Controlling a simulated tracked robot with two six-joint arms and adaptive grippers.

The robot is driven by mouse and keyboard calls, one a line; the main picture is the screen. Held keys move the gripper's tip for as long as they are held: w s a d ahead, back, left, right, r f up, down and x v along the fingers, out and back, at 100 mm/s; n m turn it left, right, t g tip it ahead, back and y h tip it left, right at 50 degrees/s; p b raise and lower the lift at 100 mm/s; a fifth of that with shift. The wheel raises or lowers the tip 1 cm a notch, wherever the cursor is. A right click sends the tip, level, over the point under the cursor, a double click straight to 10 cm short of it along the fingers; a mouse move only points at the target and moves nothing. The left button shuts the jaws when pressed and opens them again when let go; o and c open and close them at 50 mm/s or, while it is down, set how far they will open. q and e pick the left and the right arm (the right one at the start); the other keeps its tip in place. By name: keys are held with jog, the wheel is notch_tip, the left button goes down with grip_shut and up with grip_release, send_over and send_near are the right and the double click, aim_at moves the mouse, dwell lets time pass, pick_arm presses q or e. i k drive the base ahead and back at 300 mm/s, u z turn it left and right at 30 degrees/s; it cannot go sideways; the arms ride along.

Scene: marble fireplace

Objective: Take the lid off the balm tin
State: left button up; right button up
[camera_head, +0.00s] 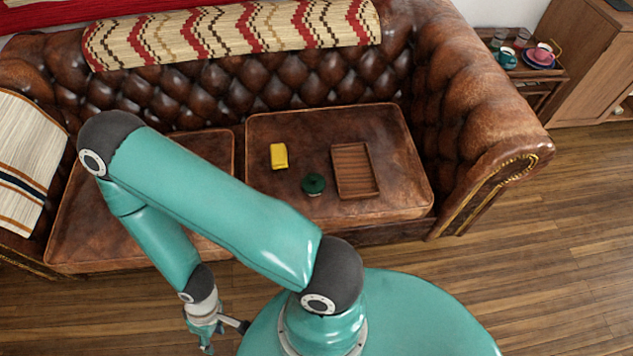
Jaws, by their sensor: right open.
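A small round dark green tin (313,184), which looks like the balm tin, lies on the right seat cushion of the brown leather sofa. Its lid cannot be told apart from its body at this size. My right gripper (222,338) is at the bottom of the view, low in front of the sofa and well away from the tin. It is open, and nothing shows between its fingers; it is partly cut off by the frame edge. My left gripper is not in view.
A yellow block (279,156) lies left of and behind the tin. A shallow brown wooden tray (374,193) lies to its right. The sofa's right arm (497,150) rises beside the cushion (400,142). A side table with cups (540,56) stands at the far right.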

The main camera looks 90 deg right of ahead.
aim_at(314, 183)
jog(key=z, duration=0.1)
jog(key=k, duration=0.4)
jog(key=u, duration=1.15)
jog(key=i, duration=0.1)
jog(key=z, duration=2.8)
jog(key=i, duration=0.7)
jog(key=u, duration=0.3)
jog(key=k, duration=0.85)
jog(key=z, duration=0.2)
jog(key=i, duration=0.85)
jog(key=u, duration=0.05)
